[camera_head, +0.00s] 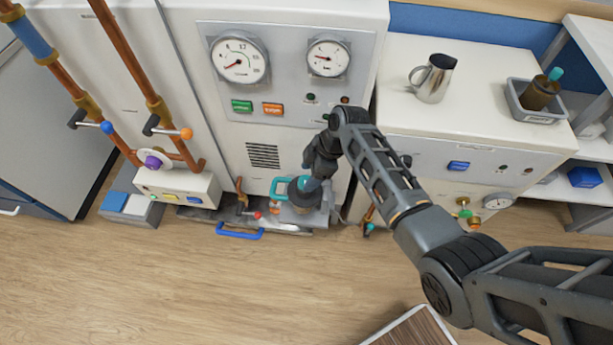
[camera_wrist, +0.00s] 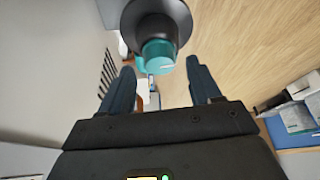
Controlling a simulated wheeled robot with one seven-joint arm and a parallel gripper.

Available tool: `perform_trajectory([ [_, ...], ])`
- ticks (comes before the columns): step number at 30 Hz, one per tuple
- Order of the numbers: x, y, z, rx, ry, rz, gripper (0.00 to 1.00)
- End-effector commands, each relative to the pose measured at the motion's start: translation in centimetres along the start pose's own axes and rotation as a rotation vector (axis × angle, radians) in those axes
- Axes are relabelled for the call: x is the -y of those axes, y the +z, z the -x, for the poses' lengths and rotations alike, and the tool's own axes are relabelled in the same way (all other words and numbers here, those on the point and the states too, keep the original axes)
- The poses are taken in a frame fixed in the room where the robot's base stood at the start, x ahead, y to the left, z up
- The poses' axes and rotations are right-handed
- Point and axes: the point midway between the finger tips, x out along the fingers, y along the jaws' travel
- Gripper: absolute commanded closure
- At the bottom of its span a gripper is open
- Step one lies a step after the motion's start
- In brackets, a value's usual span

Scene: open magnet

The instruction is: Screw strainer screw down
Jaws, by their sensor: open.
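The strainer screw looks like a teal knob with a pale line on it (camera_wrist: 158,54), on a dark round body (camera_wrist: 155,18) in the wrist view. My gripper (camera_wrist: 160,66) is open. Its two blue fingers stand apart, one left and one right of the knob, with the knob just beyond the tips; no contact shows. In the head view, my gripper (camera_head: 312,184) points down over the dark round strainer body (camera_head: 302,203) at the foot of the white cabinet. There the gripper mostly hides the knob.
A teal loop handle (camera_head: 280,188) stands beside the strainer. A blue handle (camera_head: 240,231) lies in front of the low metal base. Copper pipes with valves (camera_head: 150,90) run at left. A metal pitcher (camera_head: 433,80) and grey bin (camera_head: 535,103) stand on the right cabinet.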

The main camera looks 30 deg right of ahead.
Motion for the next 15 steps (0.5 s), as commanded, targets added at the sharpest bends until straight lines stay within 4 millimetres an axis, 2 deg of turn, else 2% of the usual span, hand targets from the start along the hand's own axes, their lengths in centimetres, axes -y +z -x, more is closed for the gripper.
perform_trajectory([
  [3, 0.0, 0.0, -1.4, 0.0, -0.001, 0.001, 0.37],
  [6, 0.0, 0.0, -1.9, 0.0, 0.0, 0.0, 0.37],
  [15, 0.0, 0.0, -2.1, 0.0, 0.001, -0.001, 0.37],
])
